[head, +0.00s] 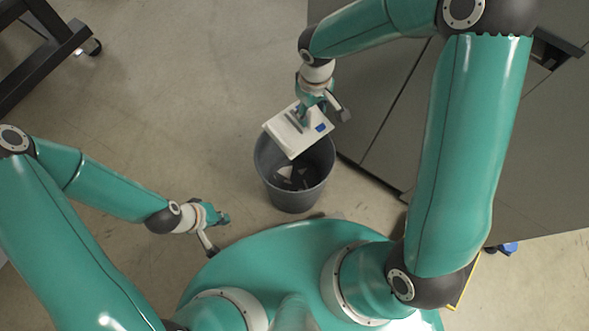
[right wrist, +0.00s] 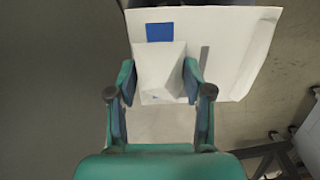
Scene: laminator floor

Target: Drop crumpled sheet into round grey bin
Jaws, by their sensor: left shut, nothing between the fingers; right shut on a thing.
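The crumpled sheet (head: 290,133) is white with a blue patch and a grey strip. My right gripper (head: 308,112) is shut on it and holds it above the round grey bin (head: 265,181). In the right wrist view the sheet (right wrist: 235,45) spreads out beyond the fingers (right wrist: 160,92), with a folded white part between them. The sheet covers part of the bin's far rim in the head view. Inside the bin lie dark and white scraps. My left gripper (head: 222,218) is shut and empty, left of the bin and low in the head view.
A grey cabinet (head: 390,120) stands just right of the bin. A dark frame on a caster (head: 90,47) is at the top left. A small blue item (head: 509,248) lies at the lower right. The floor (head: 170,100) left of the bin is clear.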

